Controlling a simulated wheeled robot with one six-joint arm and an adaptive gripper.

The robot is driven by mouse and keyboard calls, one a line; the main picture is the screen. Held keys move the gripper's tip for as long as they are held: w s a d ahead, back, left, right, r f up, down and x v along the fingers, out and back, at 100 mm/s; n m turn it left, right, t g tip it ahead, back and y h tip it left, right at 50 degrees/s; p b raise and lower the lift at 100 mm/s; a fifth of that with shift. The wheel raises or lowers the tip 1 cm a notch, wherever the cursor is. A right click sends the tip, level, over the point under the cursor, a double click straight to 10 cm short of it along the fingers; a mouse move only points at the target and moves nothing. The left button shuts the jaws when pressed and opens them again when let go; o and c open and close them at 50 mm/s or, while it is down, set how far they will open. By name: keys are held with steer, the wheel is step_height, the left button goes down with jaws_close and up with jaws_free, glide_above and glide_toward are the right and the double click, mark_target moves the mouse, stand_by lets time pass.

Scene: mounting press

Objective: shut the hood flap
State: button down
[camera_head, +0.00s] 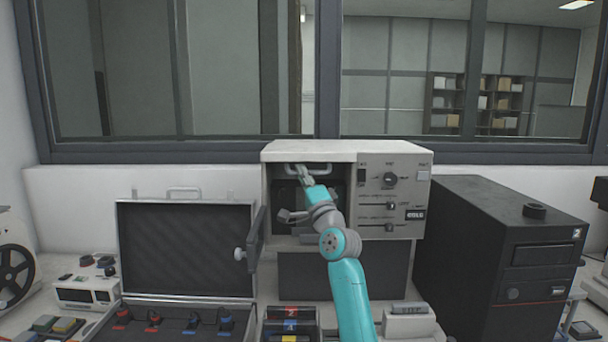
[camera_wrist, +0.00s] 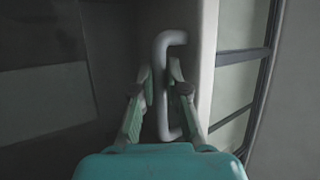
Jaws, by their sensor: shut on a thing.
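The mounting press is a pale box (camera_head: 284,150) on the bench, with a dark open front at its left and a control panel at its right. A light bar handle (camera_head: 318,170) sits just under the box's top front edge. I take it as the hood flap's handle; the flap's own outline is hard to make out. My gripper (camera_head: 303,176) is at the left part of this handle. In the wrist view, the fingers of my gripper (camera_wrist: 161,80) are shut on the grey handle (camera_wrist: 166,112), one on each side. The pale panel (camera_wrist: 207,60) stands beside it. My arm hides part of the opening.
An open case (camera_head: 185,248) lies further left. A black computer tower (camera_head: 500,250) stands at the right. A window (camera_head: 320,150) is behind. The bench is crowded.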

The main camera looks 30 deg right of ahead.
steer(key=shift+w+d+f, duration=0.1)
steer(key=shift+w+f, duration=0.15)
steer(key=shift+f, duration=0.5)
steer(key=c, duration=1.2)
jaws_free()
steer(key=shift+f, duration=0.1)
steer(key=shift+r, duration=0.35)
steer(key=shift+s, duration=0.1)
steer(key=v, duration=1.2)
